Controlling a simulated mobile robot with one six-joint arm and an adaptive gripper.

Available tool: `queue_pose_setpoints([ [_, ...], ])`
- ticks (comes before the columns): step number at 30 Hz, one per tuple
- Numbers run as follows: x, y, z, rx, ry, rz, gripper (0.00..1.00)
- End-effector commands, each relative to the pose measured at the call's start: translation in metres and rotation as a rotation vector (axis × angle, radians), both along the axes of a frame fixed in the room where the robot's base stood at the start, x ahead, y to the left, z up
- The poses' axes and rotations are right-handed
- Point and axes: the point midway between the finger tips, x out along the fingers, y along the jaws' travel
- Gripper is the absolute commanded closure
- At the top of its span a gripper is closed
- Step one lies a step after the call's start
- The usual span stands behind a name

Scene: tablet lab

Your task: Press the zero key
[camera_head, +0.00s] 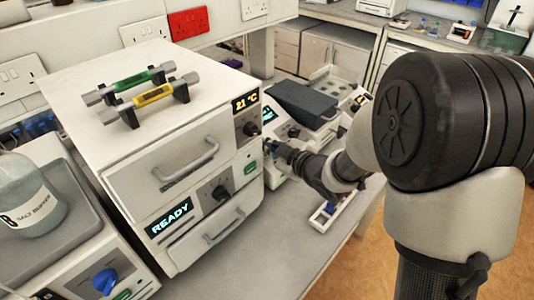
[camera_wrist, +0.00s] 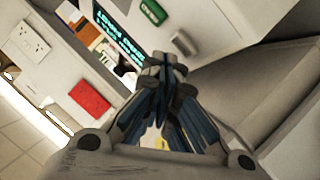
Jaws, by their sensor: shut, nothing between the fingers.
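My gripper (camera_head: 281,151) is shut and empty. In the head view it points left at the front of a pale bench instrument with a grey lid (camera_head: 303,103) and a lit teal display (camera_head: 269,114). The gripper covers part of that front. In the wrist view the closed fingertips (camera_wrist: 165,62) are close to a pale panel with a teal text display (camera_wrist: 120,32) and a green button (camera_wrist: 152,12). I cannot make out which key is the zero key, or whether the fingertips touch the panel.
A white two-drawer unit (camera_head: 120,180) with a READY display stands left of the gripper, carrying a green-handled tool (camera_head: 135,80) and a yellow-handled tool (camera_head: 152,96). A bottle (camera_head: 30,200) stands far left. The bench front (camera_head: 290,255) is clear.

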Motion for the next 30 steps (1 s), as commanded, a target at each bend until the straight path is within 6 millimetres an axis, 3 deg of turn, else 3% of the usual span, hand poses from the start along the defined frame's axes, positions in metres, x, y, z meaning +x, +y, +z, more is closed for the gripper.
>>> queue_pose_setpoints([
  [30, 0.0023, 0.0027, -0.0078, 0.000, 0.000, 0.000, 1.00],
])
